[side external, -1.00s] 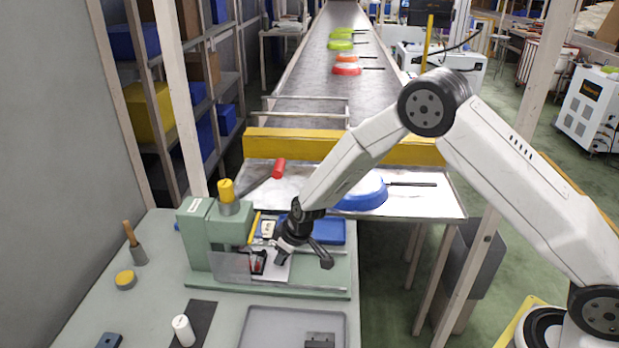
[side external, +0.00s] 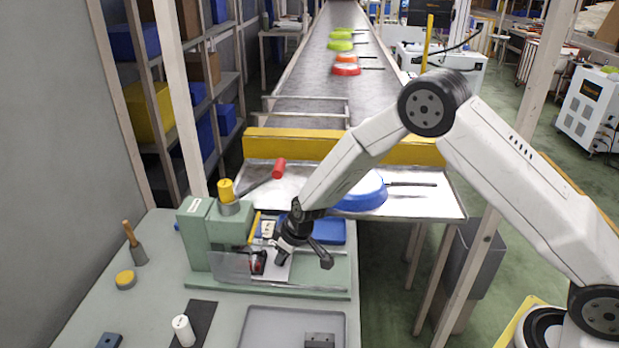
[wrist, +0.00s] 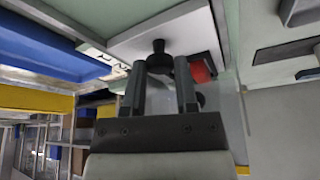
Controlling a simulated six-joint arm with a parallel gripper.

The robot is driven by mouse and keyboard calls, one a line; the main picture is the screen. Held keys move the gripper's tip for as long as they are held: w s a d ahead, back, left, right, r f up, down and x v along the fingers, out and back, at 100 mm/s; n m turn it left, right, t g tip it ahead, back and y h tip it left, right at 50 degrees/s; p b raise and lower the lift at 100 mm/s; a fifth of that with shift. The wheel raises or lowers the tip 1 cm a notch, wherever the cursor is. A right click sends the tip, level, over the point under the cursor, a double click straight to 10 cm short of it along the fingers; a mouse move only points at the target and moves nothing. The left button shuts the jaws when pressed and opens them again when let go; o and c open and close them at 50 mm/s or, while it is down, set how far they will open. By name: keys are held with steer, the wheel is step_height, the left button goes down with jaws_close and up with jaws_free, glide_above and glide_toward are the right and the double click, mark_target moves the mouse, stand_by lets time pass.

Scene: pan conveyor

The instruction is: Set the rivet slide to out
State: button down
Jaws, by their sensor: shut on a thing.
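The rivet slide (side external: 283,272) is a pale plate on the base of the green press, low in the side view. It also shows as a pale plate (wrist: 130,42) in the wrist view, with a black knob (wrist: 158,47) standing on it. My gripper (wrist: 160,72) is shut on the knob, one finger on each side. In the side view my gripper (side external: 283,254) is over the slide and hides the knob. A red piece (wrist: 199,71) is beside the knob, and this red piece (side external: 258,262) sits left of my gripper in the side view.
The green press (side external: 197,240) with a yellow cap (side external: 226,188) and a clear guard stands left of my gripper. A blue tray (side external: 331,232) lies behind. A grey tray (side external: 255,325) is in front. A blue pan (side external: 365,196) is on the metal shelf at the conveyor's end.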

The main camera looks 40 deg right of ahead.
steer(key=shift+s+d, duration=0.1)
steer(key=shift+d, duration=0.05)
stand_by(0.4)
steer(key=shift+s+d, duration=1.55)
steer(key=shift+c, duration=1.9)
jaws_free()
steer(key=shift+r, duration=0.1)
steer(key=v, duration=0.7)
steer(key=shift+s+r, duration=0.2)
steer(key=shift+r, duration=0.1)
